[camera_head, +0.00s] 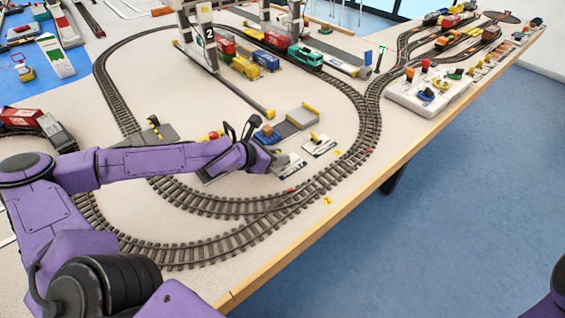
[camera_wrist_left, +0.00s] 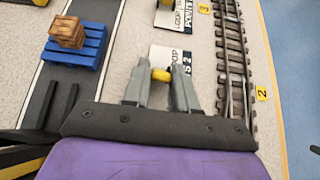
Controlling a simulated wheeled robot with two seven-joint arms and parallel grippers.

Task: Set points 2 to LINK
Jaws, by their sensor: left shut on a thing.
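The points 2 lever plate (camera_wrist_left: 172,55) is white and dark with printed lettering, partly hidden by my left gripper. Its yellow lever knob (camera_wrist_left: 161,75) sits between the two grey fingers of my left gripper (camera_wrist_left: 163,70), which is shut on it. In the head view my left gripper (camera_head: 284,162) is low over the table beside the curved track, and it hides most of the lever. I cannot tell the lever's setting. A yellow "2" marker (camera_head: 327,201) lies beside the track junction and also shows in the wrist view (camera_wrist_left: 262,93). My right gripper is out of view.
The points 3 plate (camera_head: 319,146) with its yellow-knobbed lever stands just beyond. A blue pallet (camera_wrist_left: 78,48) with a wooden crate (camera_wrist_left: 67,31) is on the grey strip to the left. Gantry crane 2 (camera_head: 205,40) stands farther back. The table edge is to the right.

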